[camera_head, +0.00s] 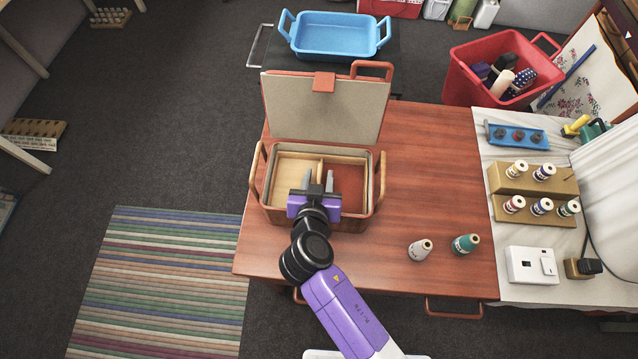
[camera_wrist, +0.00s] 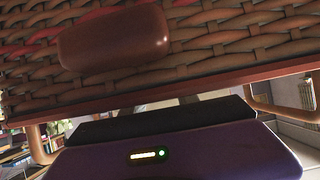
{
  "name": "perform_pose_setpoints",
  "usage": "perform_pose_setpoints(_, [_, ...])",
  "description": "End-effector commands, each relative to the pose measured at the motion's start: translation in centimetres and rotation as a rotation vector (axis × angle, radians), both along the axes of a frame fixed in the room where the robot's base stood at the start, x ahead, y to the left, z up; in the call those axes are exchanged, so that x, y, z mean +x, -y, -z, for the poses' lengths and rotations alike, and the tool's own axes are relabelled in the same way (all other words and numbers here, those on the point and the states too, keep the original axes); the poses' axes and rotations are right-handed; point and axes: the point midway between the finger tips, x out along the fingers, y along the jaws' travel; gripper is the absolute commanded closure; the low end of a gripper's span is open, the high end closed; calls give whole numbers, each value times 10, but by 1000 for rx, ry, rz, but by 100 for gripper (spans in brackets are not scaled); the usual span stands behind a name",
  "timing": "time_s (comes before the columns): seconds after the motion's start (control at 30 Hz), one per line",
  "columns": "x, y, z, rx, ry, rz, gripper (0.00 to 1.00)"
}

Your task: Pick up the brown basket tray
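The open sewing basket (camera_head: 272,212) stands on the wooden table, its lid (camera_head: 322,108) raised at the back. Inside it sits a light wooden tray (camera_head: 290,163) with a divider; the right part shows a reddish-brown floor. My gripper (camera_head: 318,178) reaches over the basket's front edge, its two grey fingers apart with nothing visible between them. Whether the fingers touch the tray or divider cannot be told. In the wrist view the woven basket wall (camera_wrist: 220,50) and a brown clasp (camera_wrist: 115,38) fill the top; the fingertips are mostly hidden.
Wooden handles (camera_head: 256,170) stand at the basket's sides. A blue tray (camera_head: 335,48) lies behind, and a red bin (camera_head: 465,85) stands at back right. The table's right middle is clear.

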Motion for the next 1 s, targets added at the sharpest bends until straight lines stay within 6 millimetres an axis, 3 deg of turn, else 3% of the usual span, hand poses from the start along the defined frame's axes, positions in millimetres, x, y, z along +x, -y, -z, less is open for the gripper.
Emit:
perform_pose_setpoints(0.03, [0, 0, 0, 0, 0, 0, 66])
perform_pose_setpoints(0.2, [0, 0, 0, 0, 0, 0, 99])
perform_pose_setpoints(1.0, [0, 0, 0, 0, 0, 1, 100])
